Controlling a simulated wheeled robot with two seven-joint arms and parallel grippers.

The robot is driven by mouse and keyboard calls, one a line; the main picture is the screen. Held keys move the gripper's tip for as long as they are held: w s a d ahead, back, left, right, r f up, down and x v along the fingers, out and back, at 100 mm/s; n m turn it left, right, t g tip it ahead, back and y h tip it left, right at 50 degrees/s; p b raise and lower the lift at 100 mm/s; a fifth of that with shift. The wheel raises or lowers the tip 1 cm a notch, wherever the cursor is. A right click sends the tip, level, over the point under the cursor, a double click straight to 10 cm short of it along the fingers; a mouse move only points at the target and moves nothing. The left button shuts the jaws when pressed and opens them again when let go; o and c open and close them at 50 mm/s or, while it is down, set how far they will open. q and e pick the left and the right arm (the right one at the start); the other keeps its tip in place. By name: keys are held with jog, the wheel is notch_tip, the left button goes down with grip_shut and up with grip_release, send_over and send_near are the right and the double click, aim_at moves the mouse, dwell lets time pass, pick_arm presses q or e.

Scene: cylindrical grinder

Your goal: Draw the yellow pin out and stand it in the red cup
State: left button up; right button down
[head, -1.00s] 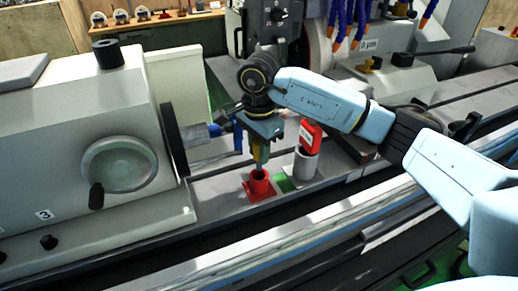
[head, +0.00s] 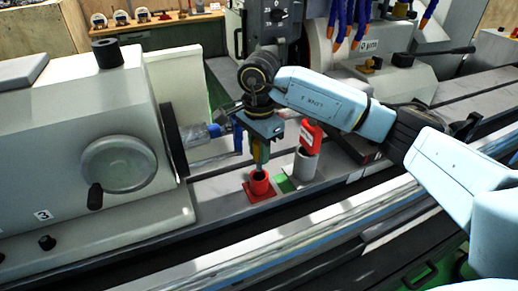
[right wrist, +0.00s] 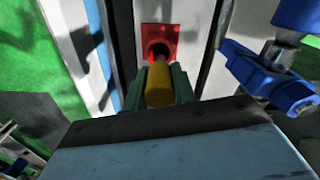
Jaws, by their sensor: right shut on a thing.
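The red cup (head: 259,187) stands upright on a red square base on the machine bed; in the right wrist view its dark mouth shows at the top of the red base (right wrist: 149,38). My right gripper (head: 262,147) points down above the cup. It is shut on the yellow pin (right wrist: 159,87), which sits between its green fingers. The pin is roughly upright, and its narrow lower end is at the cup's mouth. I cannot tell how far it reaches inside. My left gripper is not in view.
A blue clamp (right wrist: 265,77) is close to the right gripper. The headstock with handwheel (head: 119,164) is at left, and a long rail runs in front.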

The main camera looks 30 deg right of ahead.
aim_at(259, 171)
dwell(0.7)
jog(key=shift+s+f+b, duration=0.1)
jog(key=shift+f+b, duration=1.05)
jog(key=shift+f, duration=0.4)
jog(key=shift+f+b, duration=0.15)
jog(key=shift+b, duration=0.3)
jog(key=shift+f+b, duration=1)
jog(key=shift+f, duration=0.2)
jog(key=c, duration=1.1)
grip_release()
jog(key=shift+o, duration=0.2)
